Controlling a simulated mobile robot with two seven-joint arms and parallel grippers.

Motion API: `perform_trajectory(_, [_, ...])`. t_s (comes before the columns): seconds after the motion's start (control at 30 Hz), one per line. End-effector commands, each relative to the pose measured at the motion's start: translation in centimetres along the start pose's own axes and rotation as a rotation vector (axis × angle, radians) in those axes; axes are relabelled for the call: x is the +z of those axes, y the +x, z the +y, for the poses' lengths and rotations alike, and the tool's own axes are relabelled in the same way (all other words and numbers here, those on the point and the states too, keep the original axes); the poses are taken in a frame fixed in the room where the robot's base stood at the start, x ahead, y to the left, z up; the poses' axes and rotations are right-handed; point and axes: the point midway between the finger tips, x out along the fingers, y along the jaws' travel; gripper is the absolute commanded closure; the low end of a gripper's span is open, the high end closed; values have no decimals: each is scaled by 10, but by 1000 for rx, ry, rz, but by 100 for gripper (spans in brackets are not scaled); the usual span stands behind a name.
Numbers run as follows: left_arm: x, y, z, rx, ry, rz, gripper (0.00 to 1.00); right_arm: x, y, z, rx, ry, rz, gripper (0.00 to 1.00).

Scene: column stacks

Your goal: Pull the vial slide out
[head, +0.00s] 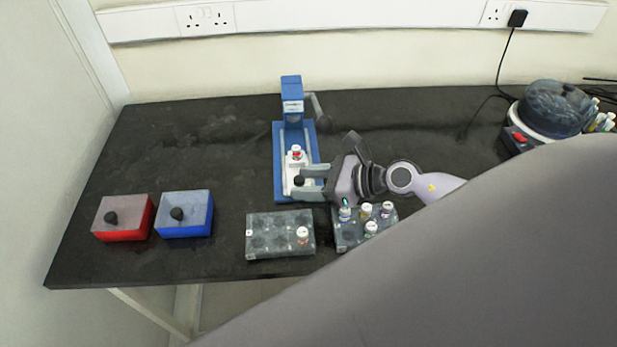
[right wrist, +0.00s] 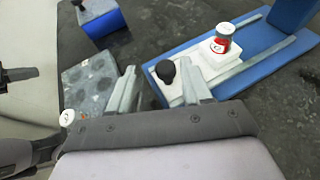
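The blue press (head: 291,105) stands at the back middle of the table on a long blue base. Its white vial slide (head: 290,170) lies on the base and carries a white-capped vial with a red band (head: 296,152). A black knob (head: 299,181) sits at the slide's near end; it also shows in the right wrist view (right wrist: 165,72). My right gripper (head: 308,182) comes in from the right, fingers apart, one on each side of the knob's line. In the right wrist view the knob shows between and just beyond the fingertips, with no clear contact.
Two grey vial racks (head: 262,240) (head: 345,238) stand in front, the right one under my right gripper with several vials. A red box (head: 122,217) and a blue box (head: 185,213) with black knobs sit left. A round dark-lidded machine (head: 553,107) stands far right.

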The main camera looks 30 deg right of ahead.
Motion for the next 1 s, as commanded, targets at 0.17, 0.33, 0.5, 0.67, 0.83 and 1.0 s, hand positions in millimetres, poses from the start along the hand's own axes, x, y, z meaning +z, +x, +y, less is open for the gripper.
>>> perform_trajectory(0.17, [0, 0, 0, 0, 0, 0, 100, 1, 0, -2, -3, -1, -2, 51])
perform_trajectory(0.33, [2, 2, 0, 0, 0, 0, 100, -1, -8, -2, -5, -1, -1, 51])
perform_trajectory(0.5, [6, 5, 0, 0, 0, 0, 100, -2, -28, -1, -2, -3, 3, 51])
perform_trajectory(0.67, [11, 8, 0, 0, 0, 0, 100, -3, -48, -1, -2, -3, 3, 51])
perform_trajectory(0.83, [14, 10, 0, 0, 0, 0, 100, -2, -62, -1, -3, 0, 1, 51])
perform_trajectory(1.0, [15, 12, 0, 0, 0, 0, 100, -1, -70, 0, -2, 0, 0, 51])
